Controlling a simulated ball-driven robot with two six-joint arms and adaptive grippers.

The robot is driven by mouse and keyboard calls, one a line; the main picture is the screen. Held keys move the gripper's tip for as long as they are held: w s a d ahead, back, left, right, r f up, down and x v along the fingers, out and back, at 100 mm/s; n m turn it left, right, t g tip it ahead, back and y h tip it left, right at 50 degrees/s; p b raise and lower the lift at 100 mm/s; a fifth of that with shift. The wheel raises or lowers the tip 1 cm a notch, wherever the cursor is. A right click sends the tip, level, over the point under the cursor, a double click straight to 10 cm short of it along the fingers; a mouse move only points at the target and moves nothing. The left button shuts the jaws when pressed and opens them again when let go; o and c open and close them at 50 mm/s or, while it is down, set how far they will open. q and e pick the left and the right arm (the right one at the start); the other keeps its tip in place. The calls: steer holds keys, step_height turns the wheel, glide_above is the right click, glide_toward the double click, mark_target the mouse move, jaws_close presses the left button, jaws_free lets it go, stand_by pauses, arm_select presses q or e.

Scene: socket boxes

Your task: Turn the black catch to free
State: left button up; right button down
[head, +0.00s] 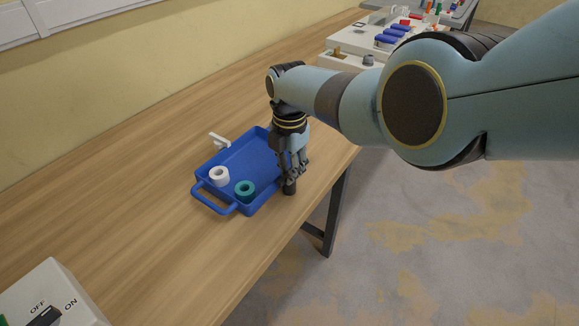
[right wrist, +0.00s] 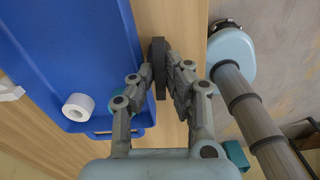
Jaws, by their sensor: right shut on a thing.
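The black catch (head: 289,187) is at the right long side of the blue tray (head: 228,207), on the wooden table. My right gripper (head: 291,176) reaches down over it from above. In the right wrist view the gripper (right wrist: 167,82) is shut on the dark catch (right wrist: 158,55), which shows between the fingertips beside the tray wall. The fingers hide part of the catch, so its exact turn is hard to tell. My left gripper is not in view.
The tray holds a white roll (head: 219,176) and a teal roll (head: 245,190). A switch box (head: 52,292) stands at the front left. Other devices (head: 385,42) stand at the back. The table's right edge is close to the gripper.

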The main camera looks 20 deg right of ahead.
steer(key=shift+n, duration=0.6)
steer(key=c, duration=1.4)
jaws_free()
steer(key=shift+o, duration=0.2)
step_height(320, 180, up, 12)
